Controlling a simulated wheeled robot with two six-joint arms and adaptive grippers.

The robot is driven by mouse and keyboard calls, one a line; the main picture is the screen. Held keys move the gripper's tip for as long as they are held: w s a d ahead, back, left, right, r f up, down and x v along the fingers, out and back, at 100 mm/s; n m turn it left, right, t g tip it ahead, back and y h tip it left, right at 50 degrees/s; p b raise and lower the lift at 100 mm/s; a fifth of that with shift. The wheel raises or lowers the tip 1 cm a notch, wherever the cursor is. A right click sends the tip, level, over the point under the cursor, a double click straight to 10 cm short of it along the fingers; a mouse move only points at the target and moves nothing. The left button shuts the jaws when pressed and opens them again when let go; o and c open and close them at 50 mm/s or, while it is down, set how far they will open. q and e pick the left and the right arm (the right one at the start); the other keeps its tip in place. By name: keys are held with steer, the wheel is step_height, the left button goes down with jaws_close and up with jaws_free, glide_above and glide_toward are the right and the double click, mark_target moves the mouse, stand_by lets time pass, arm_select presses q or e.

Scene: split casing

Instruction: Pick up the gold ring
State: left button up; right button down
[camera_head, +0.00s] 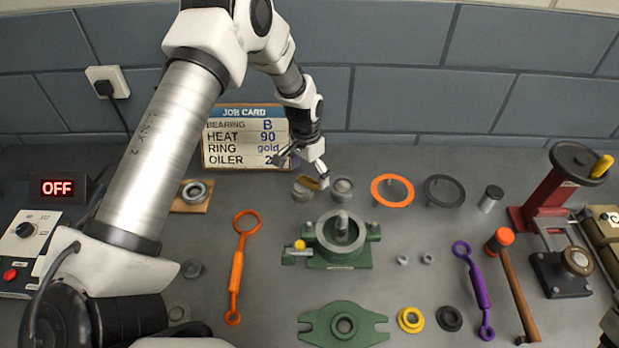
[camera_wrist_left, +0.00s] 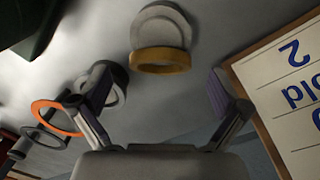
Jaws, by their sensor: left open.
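The gold ring (camera_head: 311,183) sits on a grey round piece (camera_head: 301,194) at the back middle of the bench. In the left wrist view the gold ring (camera_wrist_left: 160,61) lies ahead of my fingers, with the pale grey piece (camera_wrist_left: 160,20) behind it. My left gripper (camera_head: 302,170) is open and just above the gold ring. In the left wrist view its fingers (camera_wrist_left: 160,108) are spread wide, with the ring between their lines and apart from both. Nothing is held. My right gripper is not in view.
A grey round piece (camera_head: 343,188) stands close right of the ring. The job card (camera_head: 245,160) stands close on the left. The green housing (camera_head: 345,242) is in front. An orange ring (camera_head: 392,191) lies farther right. A yellow flanged ring (camera_head: 410,319) lies near the front.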

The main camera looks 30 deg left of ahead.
mark_target(310, 181)
arm_select(q)
step_height(310, 181, down, 3)
steer(key=shift+w+d, duration=0.1)
steer(key=shift+r, duration=0.15)
steer(key=c, duration=1.5)
